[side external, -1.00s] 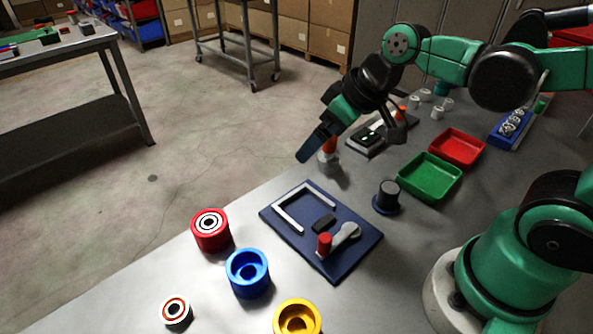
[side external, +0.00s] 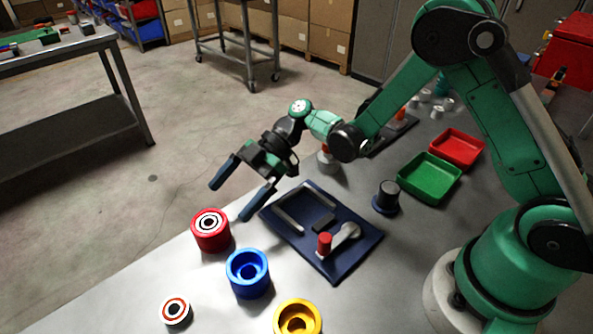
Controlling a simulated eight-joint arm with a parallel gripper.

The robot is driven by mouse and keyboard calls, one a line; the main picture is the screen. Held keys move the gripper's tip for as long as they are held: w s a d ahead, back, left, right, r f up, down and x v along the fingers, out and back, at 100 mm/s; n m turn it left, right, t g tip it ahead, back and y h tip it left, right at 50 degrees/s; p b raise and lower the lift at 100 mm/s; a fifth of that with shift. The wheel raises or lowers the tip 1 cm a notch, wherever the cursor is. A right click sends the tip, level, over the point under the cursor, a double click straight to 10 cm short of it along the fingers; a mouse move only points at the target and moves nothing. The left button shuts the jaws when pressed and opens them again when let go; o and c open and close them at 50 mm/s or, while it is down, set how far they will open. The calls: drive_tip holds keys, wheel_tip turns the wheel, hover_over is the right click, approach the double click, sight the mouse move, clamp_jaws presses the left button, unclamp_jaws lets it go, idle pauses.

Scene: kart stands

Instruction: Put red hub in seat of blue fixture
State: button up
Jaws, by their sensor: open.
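The red-ringed hub (side external: 175,312), a small pale cylinder with a red ring and dark centre on top, stands upright at the table's front left. The blue fixture (side external: 248,275) is a blue cup with an open, empty-looking seat, to the right of and behind the hub. My gripper (side external: 231,201) is open and empty. Its two dark blue fingers are spread wide in the air, above and behind the red fixture (side external: 210,232) in the picture, apart from the hub and the blue fixture.
The red fixture holds a white-and-black ringed part. A yellow fixture (side external: 297,318) stands at the front, cut by the frame edge. A navy board (side external: 350,255) with a red knob and lever lies right of the fixtures. Green (side external: 430,178) and red (side external: 457,148) trays are behind.

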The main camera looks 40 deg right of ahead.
sight(207, 224)
drive_tip(key=shift+x, duration=2.2)
clamp_jaws()
drive_tip(key=shift+r, duration=0.1)
